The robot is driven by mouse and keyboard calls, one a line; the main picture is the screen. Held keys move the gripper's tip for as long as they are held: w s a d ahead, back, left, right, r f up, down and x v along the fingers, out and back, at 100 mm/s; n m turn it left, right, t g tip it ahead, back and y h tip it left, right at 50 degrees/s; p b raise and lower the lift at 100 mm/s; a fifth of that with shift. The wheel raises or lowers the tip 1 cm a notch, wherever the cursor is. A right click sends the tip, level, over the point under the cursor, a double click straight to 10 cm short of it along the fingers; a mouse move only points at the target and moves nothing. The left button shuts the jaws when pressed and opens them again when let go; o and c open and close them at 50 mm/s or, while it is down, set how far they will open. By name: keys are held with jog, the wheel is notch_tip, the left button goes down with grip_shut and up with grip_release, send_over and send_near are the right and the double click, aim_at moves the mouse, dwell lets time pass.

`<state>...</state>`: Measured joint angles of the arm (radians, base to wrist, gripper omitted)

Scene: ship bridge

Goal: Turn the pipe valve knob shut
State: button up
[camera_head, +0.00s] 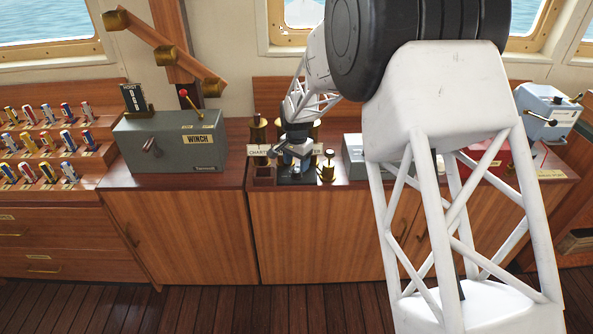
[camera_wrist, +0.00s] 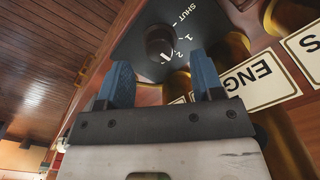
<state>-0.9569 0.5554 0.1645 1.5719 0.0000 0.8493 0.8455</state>
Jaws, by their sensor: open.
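The valve knob (camera_wrist: 160,42) is a dark round knob on a dark plate (camera_wrist: 142,60) in the wrist view. The plate has white numbers and the word SHUT on its upper right. A white mark on the knob's lower edge lies near the low numbers, away from SHUT. My gripper (camera_wrist: 160,62) is open, its two blue fingers apart and empty. The knob shows between and just beyond the fingertips; I cannot tell if they touch it. In the head view my gripper (camera_head: 294,152) is over the dark plate (camera_head: 296,180) on the counter, and the knob is hard to make out.
Brass pipes (camera_wrist: 234,50) and an ENG label (camera_wrist: 245,82) stand close beside the plate. A grey winch box (camera_head: 172,143) stands further left, a red box (camera_head: 490,160) right.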

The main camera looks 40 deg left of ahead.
aim_at(297, 170)
jog(key=shift+f, duration=1.9)
jog(key=shift+c, duration=0.4)
jog(key=c, duration=0.8)
jog(key=shift+c, duration=0.2)
